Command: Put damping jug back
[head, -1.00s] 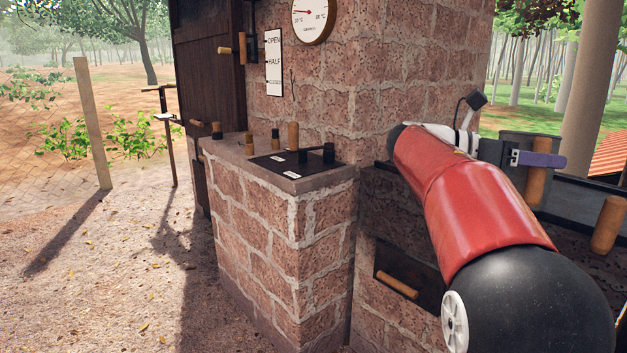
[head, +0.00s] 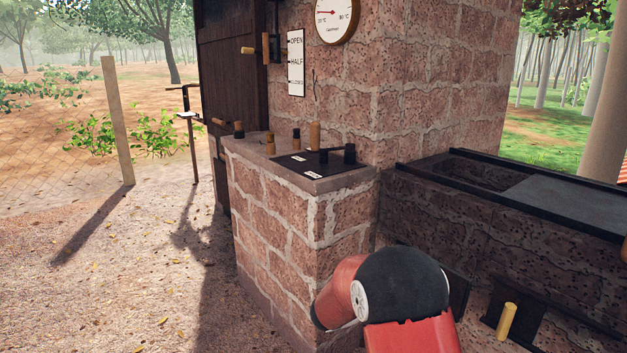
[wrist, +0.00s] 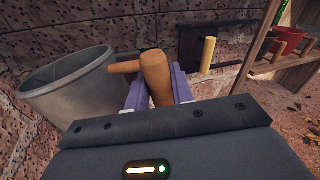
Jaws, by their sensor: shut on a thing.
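A grey, open-topped vessel with a wooden handle, which I take for the damping jug (wrist: 62,88), is at the left of the wrist view. My gripper (wrist: 158,86) has its purple fingers closed around the upright wooden grip (wrist: 157,72) joined to the jug by a short wooden piece. The jug looks about upright, close to a stone wall. Its base and contents are hidden, so I cannot tell whether it touches anything below. In the head view my gripper and the jug are out of sight, below my red arm.
A brick stove block (head: 290,235) with a black plate (head: 320,165) stands ahead. A long trough (head: 530,195) is at the right. A yellow handle (head: 507,322) projects from a dark hatch below it. The wrist view shows a wooden shelf (wrist: 265,68) with red pots (wrist: 287,42).

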